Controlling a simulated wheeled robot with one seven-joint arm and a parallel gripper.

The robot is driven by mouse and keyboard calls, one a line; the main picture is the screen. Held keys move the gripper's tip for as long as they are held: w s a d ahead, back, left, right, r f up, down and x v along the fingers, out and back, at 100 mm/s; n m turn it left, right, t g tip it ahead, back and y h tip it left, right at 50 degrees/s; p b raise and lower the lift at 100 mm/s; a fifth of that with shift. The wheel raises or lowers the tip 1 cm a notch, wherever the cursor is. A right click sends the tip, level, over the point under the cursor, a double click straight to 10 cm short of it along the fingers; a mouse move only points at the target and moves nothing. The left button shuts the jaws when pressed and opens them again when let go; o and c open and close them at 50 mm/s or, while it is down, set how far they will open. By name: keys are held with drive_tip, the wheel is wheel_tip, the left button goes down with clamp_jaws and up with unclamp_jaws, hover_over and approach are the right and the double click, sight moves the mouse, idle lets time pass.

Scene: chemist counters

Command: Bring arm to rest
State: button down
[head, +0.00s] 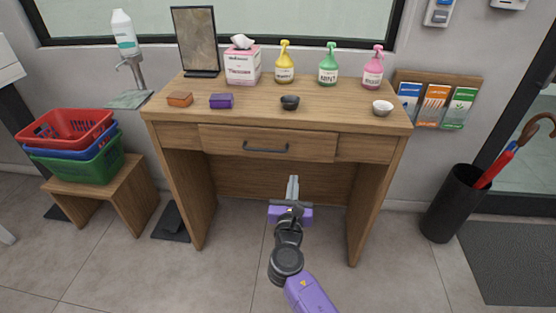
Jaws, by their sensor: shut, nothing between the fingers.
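My gripper (292,187) is in front of the wooden desk, below its closed drawer (268,145). The fingers point away from me toward the open knee space and are shut with nothing between them. My arm reaches up from the bottom of the head view. In the picture the gripper overlaps the desk's back panel; I cannot tell its exact distance from the desk.
The desk (345,95) carries several bottles, a tissue box (243,66), a frame (195,42), an orange box (180,99), a purple box (221,101) and two small bowls. Baskets (95,165) stand left on a stool; an umbrella bin (452,205) stands right. The near floor is clear.

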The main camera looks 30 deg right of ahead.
drive_tip(key=s+a+m+t+y, duration=0.2)
drive_tip(key=s+a+m+y, duration=0.8)
drive_tip(key=s+m, duration=0.4)
drive_tip(key=s+a+r+m+p, duration=0.1)
drive_tip(key=s+m, duration=0.4)
drive_tip(key=s, duration=0.5)
drive_tip(key=s+r+m+g+p, duration=0.1)
drive_tip(key=s+r+m, duration=0.3)
drive_tip(key=s, duration=0.6)
drive_tip(key=s+a+r+m+p, duration=0.1)
drive_tip(key=s+r+m, duration=0.2)
drive_tip(key=s, duration=0.7)
drive_tip(key=m, duration=0.2)
drive_tip(key=shift+s+a+r+m+g+y, duration=0.2)
drive_tip(key=shift+s+a+m+g+y, duration=0.1)
drive_tip(key=shift+s+m+g, duration=0.1)
